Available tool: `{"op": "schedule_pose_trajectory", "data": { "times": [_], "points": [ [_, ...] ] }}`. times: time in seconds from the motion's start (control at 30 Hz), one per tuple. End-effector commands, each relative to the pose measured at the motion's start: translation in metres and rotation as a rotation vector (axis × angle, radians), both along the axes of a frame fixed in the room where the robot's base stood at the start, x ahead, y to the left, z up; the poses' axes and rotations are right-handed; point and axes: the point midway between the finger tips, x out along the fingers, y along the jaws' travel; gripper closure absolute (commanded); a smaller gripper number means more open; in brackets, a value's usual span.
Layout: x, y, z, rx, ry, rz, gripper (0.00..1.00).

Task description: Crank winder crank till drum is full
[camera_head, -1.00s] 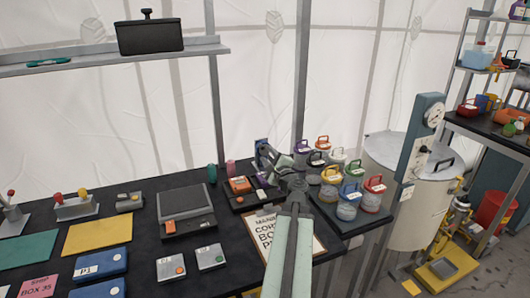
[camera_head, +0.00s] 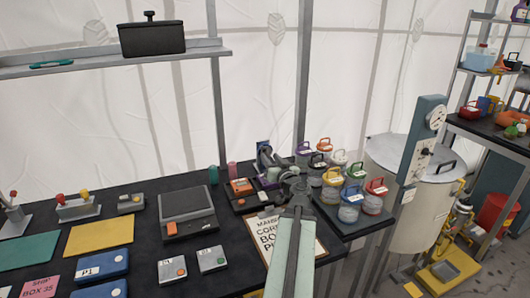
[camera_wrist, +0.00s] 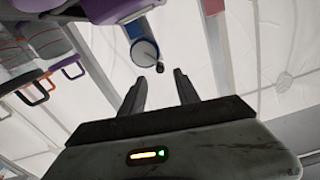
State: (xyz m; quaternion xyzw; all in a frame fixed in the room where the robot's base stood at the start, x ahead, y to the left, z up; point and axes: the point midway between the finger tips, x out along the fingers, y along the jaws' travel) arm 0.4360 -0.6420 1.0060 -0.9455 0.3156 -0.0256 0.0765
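The winder shows in the wrist view as a blue drum housing with a pale round face (camera_wrist: 145,52). A small dark knob (camera_wrist: 160,67), apparently its crank handle, sits at the lower right of that face. My gripper (camera_wrist: 158,82) is open and empty; its two dark fingers point toward the knob, which lies just beyond and between the fingertips, with no contact visible. In the head view my gripper (camera_head: 266,160) is at the back of the dark bench and mostly covers the winder; a bit of blue (camera_head: 262,146) shows behind it. How full the drum is cannot be seen.
Several jars with coloured handles (camera_head: 349,212) crowd a tray close right of my gripper. A clipboard (camera_head: 262,238) lies under my arm. An orange-topped device (camera_head: 241,187) sits to the left. A grey-blue post (camera_head: 422,140) and a large drum (camera_head: 414,236) stand right.

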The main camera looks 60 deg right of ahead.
Motion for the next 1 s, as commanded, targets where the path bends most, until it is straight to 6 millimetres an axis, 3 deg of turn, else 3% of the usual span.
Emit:
{"op": "schedule_pose_trajectory", "data": {
  "times": [0.3, 0.6, 0.73, 0.77, 1.0],
  "points": [
    [0.047, -0.037, 0.000, 0.001, -0.001, 0.001, 0.62],
    [0.052, -0.040, 0.000, 0.002, -0.001, -0.001, 0.62],
    [0.052, -0.040, 0.000, 0.002, -0.001, -0.001, 0.95],
    [0.052, -0.040, 0.000, 0.002, -0.001, -0.001, 1.00],
    [0.052, -0.040, 0.000, 0.006, -0.005, -0.001, 1.00]
  ]
}}
